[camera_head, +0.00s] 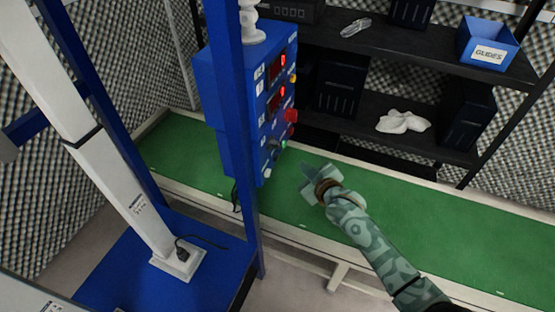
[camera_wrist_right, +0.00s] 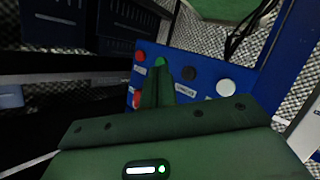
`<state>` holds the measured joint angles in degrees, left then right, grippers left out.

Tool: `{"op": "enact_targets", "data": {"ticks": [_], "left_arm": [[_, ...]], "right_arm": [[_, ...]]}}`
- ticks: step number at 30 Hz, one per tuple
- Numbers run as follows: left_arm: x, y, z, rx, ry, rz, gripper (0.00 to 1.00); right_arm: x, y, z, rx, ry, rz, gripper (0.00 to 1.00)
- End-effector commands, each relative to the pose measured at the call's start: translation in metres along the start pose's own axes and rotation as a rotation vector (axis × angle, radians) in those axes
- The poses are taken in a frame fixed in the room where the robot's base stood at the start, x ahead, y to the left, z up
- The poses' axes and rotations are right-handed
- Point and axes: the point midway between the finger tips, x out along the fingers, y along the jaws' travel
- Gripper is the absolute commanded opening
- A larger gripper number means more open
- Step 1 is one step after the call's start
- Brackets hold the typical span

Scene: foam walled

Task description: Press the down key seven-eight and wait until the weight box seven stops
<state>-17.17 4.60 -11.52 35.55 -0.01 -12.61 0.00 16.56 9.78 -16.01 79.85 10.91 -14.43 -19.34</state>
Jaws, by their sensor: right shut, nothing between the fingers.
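A blue control box (camera_head: 238,110) with red lit displays and several buttons is fixed at the blue post. The labels are too small to read, so I cannot tell which is the down key seven-eight. My right gripper (camera_head: 312,180) is shut and empty, to the right of the box's lower part. Its closed fingertips (camera_wrist_right: 160,68) overlap the panel near the green button; I cannot tell whether they touch it. I cannot pick out weight box seven. My left gripper is not in view.
A green-topped bench (camera_head: 400,215) runs below my right arm. A dark shelf (camera_head: 440,62) behind holds a blue bin (camera_head: 487,44) labelled GLIDES, a white cloth (camera_head: 403,122) and dark boxes. A blue post (camera_head: 233,150) and a white column (camera_head: 110,160) stand at the left.

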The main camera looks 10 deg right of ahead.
Motion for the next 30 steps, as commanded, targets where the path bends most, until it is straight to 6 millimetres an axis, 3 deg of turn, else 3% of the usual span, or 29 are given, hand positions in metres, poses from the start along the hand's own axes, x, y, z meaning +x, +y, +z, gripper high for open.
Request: {"op": "enact_targets", "data": {"ticks": [3,10,30], "left_arm": [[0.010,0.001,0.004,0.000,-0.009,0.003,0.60],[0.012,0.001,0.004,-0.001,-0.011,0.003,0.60],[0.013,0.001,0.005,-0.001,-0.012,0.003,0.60]], "right_arm": [[0.013,-0.011,-0.006,0.003,-0.001,-0.002,0.00],[0.027,-0.020,-0.019,0.002,0.000,0.000,0.00],[0.031,-0.023,-0.022,0.000,-0.001,0.000,0.00]]}}
